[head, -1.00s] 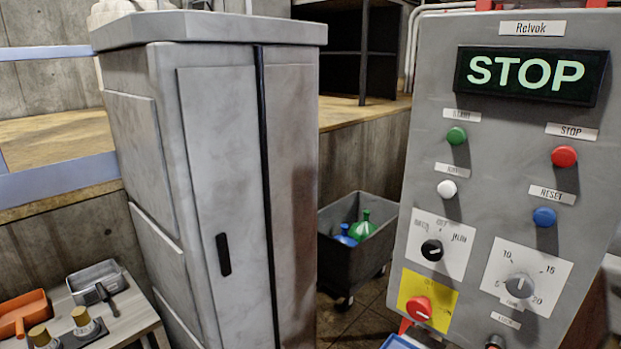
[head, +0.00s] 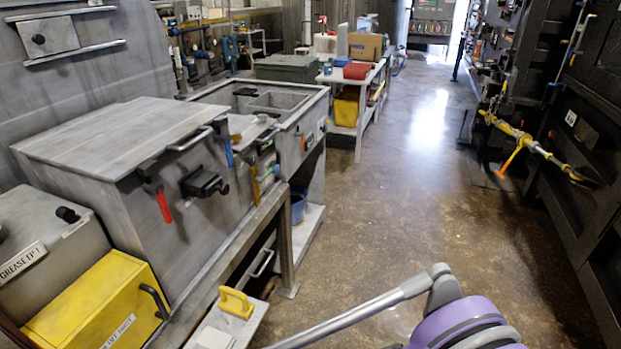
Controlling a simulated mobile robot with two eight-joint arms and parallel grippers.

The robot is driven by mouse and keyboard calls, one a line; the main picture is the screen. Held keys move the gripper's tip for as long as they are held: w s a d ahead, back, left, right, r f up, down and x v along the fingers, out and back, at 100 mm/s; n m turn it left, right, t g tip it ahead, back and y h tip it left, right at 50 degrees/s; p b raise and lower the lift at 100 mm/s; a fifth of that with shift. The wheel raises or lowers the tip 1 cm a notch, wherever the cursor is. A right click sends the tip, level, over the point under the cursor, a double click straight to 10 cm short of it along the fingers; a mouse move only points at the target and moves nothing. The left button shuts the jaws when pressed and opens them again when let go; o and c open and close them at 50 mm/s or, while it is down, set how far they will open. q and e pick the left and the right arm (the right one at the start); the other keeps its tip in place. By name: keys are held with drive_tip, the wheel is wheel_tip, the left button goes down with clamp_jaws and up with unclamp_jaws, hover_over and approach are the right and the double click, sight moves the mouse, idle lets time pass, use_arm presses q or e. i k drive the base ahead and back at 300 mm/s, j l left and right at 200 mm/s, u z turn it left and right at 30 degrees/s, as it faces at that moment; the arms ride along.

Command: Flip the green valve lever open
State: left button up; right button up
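I do not make out a green valve lever in the head view. On the black machine at the right, a yellow bar or pipe (head: 537,147) sticks out, with an orange handle-like part (head: 511,157) hanging from it. Neither of my grippers is in view.
At the left stand a grey metal bench unit (head: 120,150) with hanging tools, a sink (head: 275,98) and a yellow box (head: 95,305). A white table (head: 347,130) holding boxes stands farther back. The brown floor (head: 400,190) between them and the machine is mostly clear.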

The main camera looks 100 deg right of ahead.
sight(258, 180)
drive_tip(key=z, duration=3.2)
